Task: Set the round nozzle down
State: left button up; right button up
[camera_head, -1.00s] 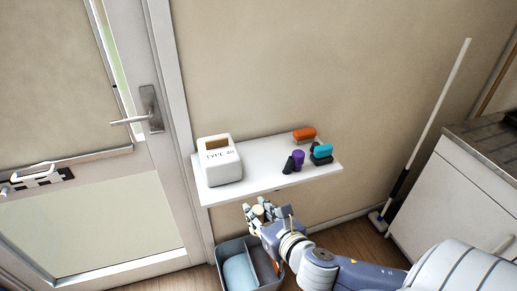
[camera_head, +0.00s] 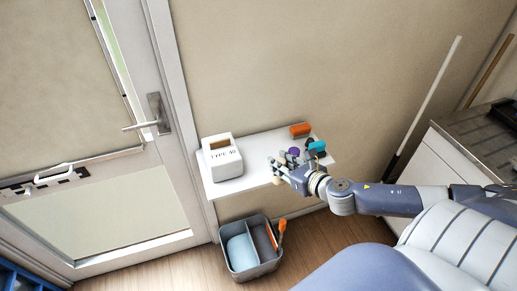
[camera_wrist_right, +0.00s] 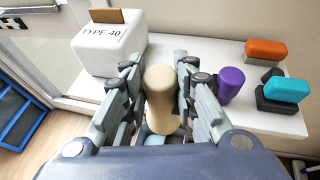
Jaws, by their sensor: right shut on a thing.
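My right gripper (camera_head: 275,168) is at the front edge of the white shelf (camera_head: 246,184), between the white box and the coloured pieces. In the right wrist view its fingers (camera_wrist_right: 160,103) are shut on the round nozzle, a beige rounded cylinder (camera_wrist_right: 160,88) held roughly upright. In the head view the fingers largely hide the nozzle. The shelf surface (camera_wrist_right: 190,50) shows behind the nozzle; whether the nozzle touches it I cannot tell. My left gripper is not in view.
A white box marked TYPE 40 (camera_head: 222,162) stands on the shelf's left. A purple piece (camera_wrist_right: 230,84), an orange piece (camera_wrist_right: 265,50) and a teal piece (camera_wrist_right: 286,89) are on the right. A grey divided bin (camera_head: 248,268) is on the floor below. The shelf's middle is clear.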

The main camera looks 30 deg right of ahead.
jog(key=shift+r+p+x, duration=0.1)
jog(key=shift+p+x, duration=0.85)
jog(key=shift+x, duration=2.35)
jog(key=shift+r+p+x, duration=0.15)
jog(key=shift+p+x, duration=0.8)
jog(key=shift+x, duration=2.4)
jog(key=shift+w, duration=0.15)
jog(key=shift+f, duration=0.2)
jog(key=o, duration=1.1)
jog(key=shift+c, duration=0.2)
